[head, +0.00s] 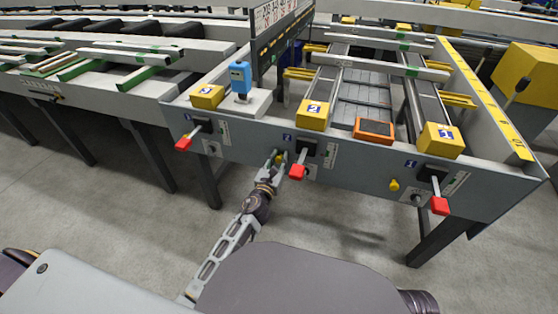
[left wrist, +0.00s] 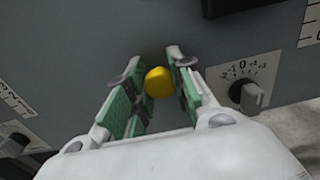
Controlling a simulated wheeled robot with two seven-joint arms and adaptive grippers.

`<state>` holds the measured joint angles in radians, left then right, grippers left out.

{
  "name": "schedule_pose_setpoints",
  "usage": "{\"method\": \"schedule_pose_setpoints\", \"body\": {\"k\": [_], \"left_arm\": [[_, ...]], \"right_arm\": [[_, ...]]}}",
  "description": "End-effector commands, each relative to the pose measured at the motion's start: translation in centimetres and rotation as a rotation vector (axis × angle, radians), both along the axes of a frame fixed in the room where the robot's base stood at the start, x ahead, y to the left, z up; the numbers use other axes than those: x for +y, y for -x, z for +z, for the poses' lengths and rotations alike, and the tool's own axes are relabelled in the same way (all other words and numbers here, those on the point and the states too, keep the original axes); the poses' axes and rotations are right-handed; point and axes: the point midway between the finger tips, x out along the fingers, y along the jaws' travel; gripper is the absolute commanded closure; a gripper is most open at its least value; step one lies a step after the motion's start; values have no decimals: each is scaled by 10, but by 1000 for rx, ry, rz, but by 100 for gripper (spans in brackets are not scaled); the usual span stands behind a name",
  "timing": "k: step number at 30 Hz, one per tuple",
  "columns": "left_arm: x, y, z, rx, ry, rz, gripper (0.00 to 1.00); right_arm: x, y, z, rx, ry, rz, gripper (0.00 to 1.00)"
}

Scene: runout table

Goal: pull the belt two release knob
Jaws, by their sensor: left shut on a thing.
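The yellow release knob (left wrist: 159,83) sits on the grey front panel (head: 235,137), just left of the middle red-tipped lever (head: 297,172). In the head view only a little of the knob shows between my fingers. My left gripper (head: 279,159) reaches up to the panel from below. In the left wrist view, my left gripper's green-padded fingers (left wrist: 160,92) stand on either side of the knob and are shut on it. My right gripper is in neither view.
A small dial (left wrist: 245,93) is right of the knob. Red-tipped levers stick out at left (head: 183,143) and right (head: 440,205). A second yellow knob (head: 394,185) is farther right.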

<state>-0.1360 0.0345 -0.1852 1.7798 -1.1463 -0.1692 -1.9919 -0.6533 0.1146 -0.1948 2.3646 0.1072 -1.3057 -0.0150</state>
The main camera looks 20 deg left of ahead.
Motion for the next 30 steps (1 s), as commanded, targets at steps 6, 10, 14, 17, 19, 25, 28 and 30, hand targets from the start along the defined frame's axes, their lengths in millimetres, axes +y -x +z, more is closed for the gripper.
{"method": "schedule_pose_setpoints", "body": {"k": [6, 10, 14, 17, 19, 25, 28, 30], "left_arm": [[0, 2, 0, 0, -1, 0, 100], [0, 9, -1, 1, -1, 0, 100], [1, 16, 0, 1, -1, 0, 100], [1, 18, 0, 1, -1, 0, 100], [0, 19, -1, 1, 0, 0, 100], [0, 19, -2, 2, 0, -1, 73], [0, 19, -1, 2, 0, -1, 60], [0, 19, -1, 2, 0, 0, 53]], "right_arm": [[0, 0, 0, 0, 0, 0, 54], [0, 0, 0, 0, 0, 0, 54], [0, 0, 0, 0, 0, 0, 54], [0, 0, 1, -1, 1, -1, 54], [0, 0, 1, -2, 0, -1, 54], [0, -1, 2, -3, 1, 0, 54], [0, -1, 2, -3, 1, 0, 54], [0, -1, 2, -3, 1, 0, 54]]}}
